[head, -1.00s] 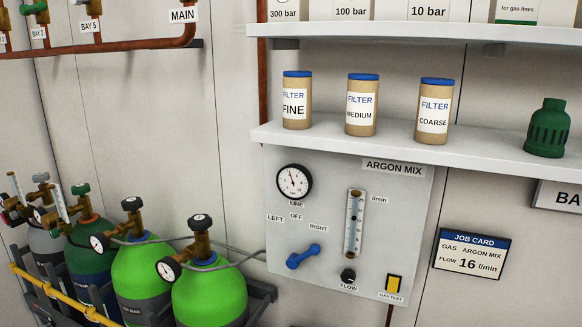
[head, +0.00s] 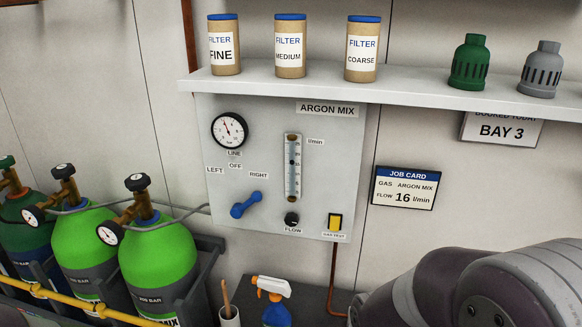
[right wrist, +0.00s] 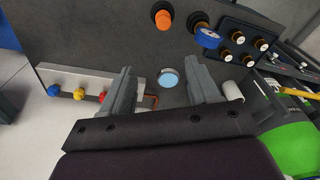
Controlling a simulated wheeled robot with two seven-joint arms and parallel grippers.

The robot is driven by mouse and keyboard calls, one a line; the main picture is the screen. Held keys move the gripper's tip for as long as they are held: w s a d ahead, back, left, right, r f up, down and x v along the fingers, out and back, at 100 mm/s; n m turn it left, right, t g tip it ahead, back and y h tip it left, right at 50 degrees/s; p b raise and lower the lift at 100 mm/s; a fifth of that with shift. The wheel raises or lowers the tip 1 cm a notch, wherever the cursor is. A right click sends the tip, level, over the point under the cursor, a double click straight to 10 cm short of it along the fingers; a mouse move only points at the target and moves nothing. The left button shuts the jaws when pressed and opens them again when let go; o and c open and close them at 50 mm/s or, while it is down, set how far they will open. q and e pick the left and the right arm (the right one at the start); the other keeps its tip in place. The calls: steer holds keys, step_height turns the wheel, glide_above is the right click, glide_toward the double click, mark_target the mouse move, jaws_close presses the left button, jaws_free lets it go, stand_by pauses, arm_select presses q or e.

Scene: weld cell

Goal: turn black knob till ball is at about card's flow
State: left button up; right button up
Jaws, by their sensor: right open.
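The black flow knob (head: 291,219) sits at the bottom of the argon mix panel (head: 330,190), under the clear flow tube (head: 292,166) with its l/min scale. The job card (head: 404,188) on the wall right of the panel reads argon mix, flow 16 l/min. My right gripper (right wrist: 160,88) is open and empty in the right wrist view, above a dark bench top and away from the knob. My right arm shows at lower right in the head view, its gripper out of frame. My left gripper is not in view.
A blue lever (head: 246,204) and a yellow gas test switch (head: 335,222) flank the knob. A shelf (head: 300,82) with filters juts out above. Green cylinders (head: 155,255) stand at left. A spray bottle (head: 275,308) stands below the panel.

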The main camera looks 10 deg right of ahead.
stand_by(0.3)
steer(key=a+f+n, duration=0.2)
steer(key=a, duration=0.3)
steer(key=w+a+f+t+y, duration=0.2)
steer(key=w+a+t, duration=0.2)
steer(key=w+a, duration=0.5)
steer(key=m+t+h, duration=0.1)
steer(key=t+h, duration=0.7)
steer(key=t, duration=0.4)
glide_toward(291, 223)
steer(key=p+x, duration=0.3)
steer(key=x, duration=0.5)
steer(key=shift+d+r+p, duration=0.15)
steer(key=shift+r+p, duration=0.05)
steer(key=shift+p, duration=0.15)
steer(key=shift+w, duration=0.3)
